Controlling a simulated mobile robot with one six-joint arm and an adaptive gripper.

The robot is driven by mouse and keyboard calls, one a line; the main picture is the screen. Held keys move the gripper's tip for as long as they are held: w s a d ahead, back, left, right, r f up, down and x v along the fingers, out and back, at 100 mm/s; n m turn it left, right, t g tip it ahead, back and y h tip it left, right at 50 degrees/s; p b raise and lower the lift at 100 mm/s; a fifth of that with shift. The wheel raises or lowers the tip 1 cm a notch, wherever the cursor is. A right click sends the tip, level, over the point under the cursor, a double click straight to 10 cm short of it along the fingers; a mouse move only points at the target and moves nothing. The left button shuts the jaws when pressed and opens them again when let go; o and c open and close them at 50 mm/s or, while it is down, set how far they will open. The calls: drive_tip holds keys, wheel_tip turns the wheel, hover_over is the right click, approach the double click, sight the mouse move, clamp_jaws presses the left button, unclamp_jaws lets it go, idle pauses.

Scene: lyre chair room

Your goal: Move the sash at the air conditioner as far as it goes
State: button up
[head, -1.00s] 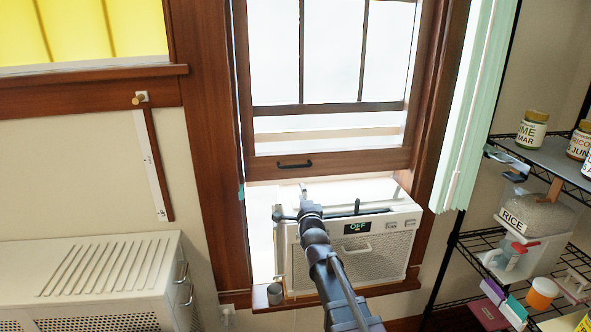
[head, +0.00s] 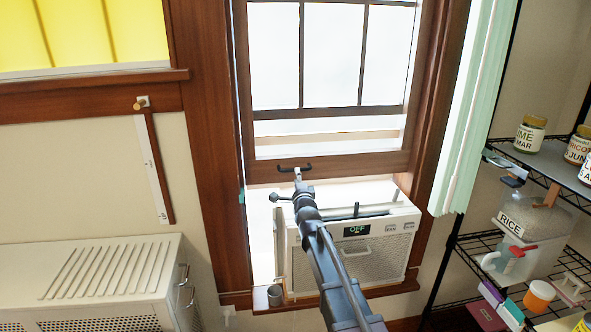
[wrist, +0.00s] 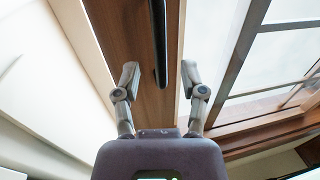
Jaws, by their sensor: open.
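The wooden window sash (head: 340,166) stands partly raised in its frame, its bottom rail a little above the white air conditioner (head: 345,252). A dark bar handle (head: 294,168) is fixed on the bottom rail. My gripper (head: 297,176) is just below and in front of this handle in the head view. In the wrist view my gripper (wrist: 158,78) is open, with its two fingers apart. The handle (wrist: 159,40) lies between the fingers' lines and slightly beyond the tips. I cannot tell whether a finger touches it.
A small grey cup (head: 275,295) stands on the sill left of the air conditioner. A pale green curtain (head: 470,110) hangs at the right, beside a wire shelf (head: 545,160) with jars and boxes. A white cabinet (head: 90,275) stands at lower left.

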drive_tip(key=shift+p+x, duration=0.3)
drive_tip(key=shift+x, duration=1.8)
clamp_jaws()
